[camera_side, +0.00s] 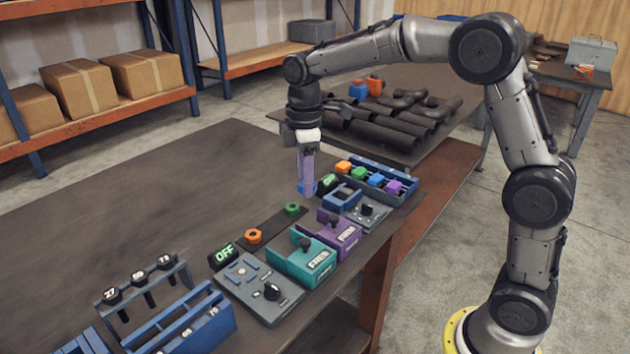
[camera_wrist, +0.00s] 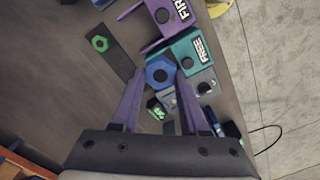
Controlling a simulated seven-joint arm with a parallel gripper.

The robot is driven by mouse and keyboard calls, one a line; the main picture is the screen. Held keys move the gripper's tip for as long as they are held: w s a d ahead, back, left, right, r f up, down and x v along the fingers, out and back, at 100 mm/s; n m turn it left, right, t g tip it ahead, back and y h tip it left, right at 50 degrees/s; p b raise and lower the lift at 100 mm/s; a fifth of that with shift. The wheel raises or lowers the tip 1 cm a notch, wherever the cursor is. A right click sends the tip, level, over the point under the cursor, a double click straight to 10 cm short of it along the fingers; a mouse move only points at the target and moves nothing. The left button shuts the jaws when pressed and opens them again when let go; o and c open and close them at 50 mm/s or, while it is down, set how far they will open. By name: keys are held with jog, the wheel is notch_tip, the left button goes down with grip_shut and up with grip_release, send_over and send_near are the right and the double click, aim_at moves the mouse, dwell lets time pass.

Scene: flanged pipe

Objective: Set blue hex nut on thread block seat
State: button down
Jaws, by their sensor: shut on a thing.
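My gripper (camera_side: 307,190) points down over the bench with purple fingers. It is shut on the blue hex nut (camera_wrist: 160,72), which sits between the two fingertips (camera_wrist: 160,78) in the wrist view. In the side view the fingers mostly hide the nut. A teal block (camera_side: 303,262) marked FREE and a purple block (camera_side: 340,234) stand nearby, each with a black knob. They also show beyond the nut in the wrist view. I cannot tell which fixture is the thread block seat, nor the nut's exact height.
A dark strip (camera_side: 272,232) bears a green nut (camera_side: 292,208) and an orange nut (camera_side: 253,236). Close right stand a grey dial panel (camera_side: 368,211) and a blue tray (camera_side: 408,180) of coloured cubes. The bench's left part (camera_side: 120,210) is clear.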

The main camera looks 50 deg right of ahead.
jog(key=w+a+f, duration=0.5)
jog(key=a, duration=0.3)
jog(key=n, duration=0.1)
send_over(240, 273)
jog(key=f, duration=0.3)
jog(key=d+f, duration=0.1)
jog(key=f, duration=0.1)
jog(key=shift+w, duration=0.2)
jog(key=shift+s+a+f, duration=0.2)
jog(key=shift+a+f, duration=0.05)
jog(key=shift+a, duration=0.25)
jog(key=shift+f, duration=1.2)
jog(key=shift+f, duration=0.5)
